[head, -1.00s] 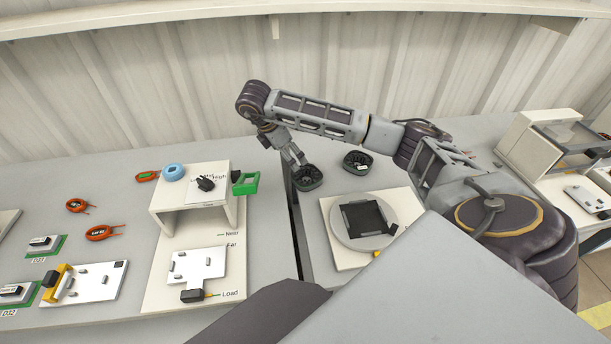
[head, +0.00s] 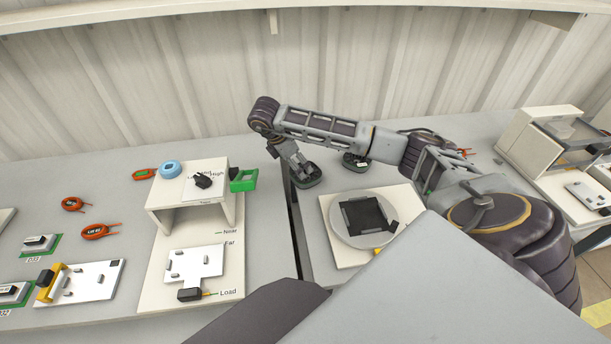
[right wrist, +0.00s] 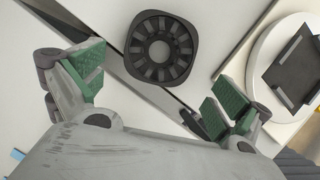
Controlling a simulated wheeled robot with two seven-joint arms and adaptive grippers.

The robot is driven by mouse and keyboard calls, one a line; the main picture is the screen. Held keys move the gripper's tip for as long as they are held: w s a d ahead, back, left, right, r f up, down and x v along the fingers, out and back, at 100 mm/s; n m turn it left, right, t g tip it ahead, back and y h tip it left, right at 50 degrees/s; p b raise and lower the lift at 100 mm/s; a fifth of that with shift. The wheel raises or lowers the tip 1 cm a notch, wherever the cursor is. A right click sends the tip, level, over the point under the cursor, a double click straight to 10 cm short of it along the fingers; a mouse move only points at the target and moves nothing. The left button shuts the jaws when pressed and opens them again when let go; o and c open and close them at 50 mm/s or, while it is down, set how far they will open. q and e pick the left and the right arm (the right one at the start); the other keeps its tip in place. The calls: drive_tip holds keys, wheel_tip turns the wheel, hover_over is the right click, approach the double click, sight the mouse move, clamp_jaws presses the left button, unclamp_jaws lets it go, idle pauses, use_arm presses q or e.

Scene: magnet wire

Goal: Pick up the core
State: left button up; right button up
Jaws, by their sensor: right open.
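A dark core (head: 309,178) with a ring of slots and a round central hole lies on the table just right of the dark gap. In the right wrist view the core (right wrist: 162,47) is seen from above in a rounded-square frame. My right gripper (head: 298,166) is over it and partly hides it in the head view. In the right wrist view my right gripper (right wrist: 160,80) is open, with green finger pads on either side and nothing between them; the core appears ahead of the fingertips. My left gripper is not in view.
A second dark round piece (head: 355,160) is partly hidden by my right arm. A round turntable (head: 345,235) with a black plate stands nearer. Left of the gap are a white stand (head: 225,215), a green block (head: 243,180) and a blue ring (head: 171,168).

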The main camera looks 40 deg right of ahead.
sight(306, 174)
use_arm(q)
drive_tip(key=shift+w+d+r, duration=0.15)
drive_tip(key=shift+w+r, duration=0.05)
use_arm(e)
drive_tip(key=shift+x, duration=0.9)
drive_tip(key=shift+f, duration=0.1)
drive_tip(key=shift+d+f, duration=0.3)
drive_tip(key=shift+f, duration=0.35)
drive_tip(key=shift+x, duration=1)
drive_tip(key=shift+d+f, duration=0.25)
drive_tip(key=shift+f, duration=0.35)
drive_tip(key=shift+d+f, duration=0.1)
drive_tip(key=shift+f, duration=0.05)
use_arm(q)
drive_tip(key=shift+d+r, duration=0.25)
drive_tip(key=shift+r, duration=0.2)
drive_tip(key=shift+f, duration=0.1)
